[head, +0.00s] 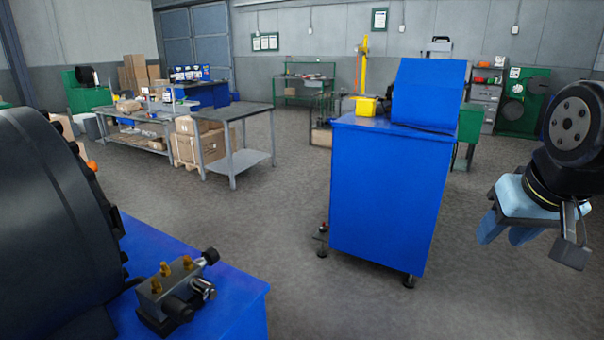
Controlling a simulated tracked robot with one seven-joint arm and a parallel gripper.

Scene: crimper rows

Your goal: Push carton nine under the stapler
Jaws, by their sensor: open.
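My gripper (507,233) hangs at the right edge, light blue, with its fingers pointing down and apart. It is open, with nothing seen between the fingers, over bare floor. Brown cartons (204,142) are stacked by the grey table in the left middle distance, and another stack (137,72) stands at the far left wall. No number is legible on any carton, so I cannot tell which is carton nine. A tall yellow upright (362,66) stands behind the blue cabinet; I cannot tell whether it is the stapler.
A blue machine (205,300) with a black housing (50,220) fills the left foreground. Grey tables (250,112) stand behind. The floor (270,215) between machine and cabinet is mostly clear.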

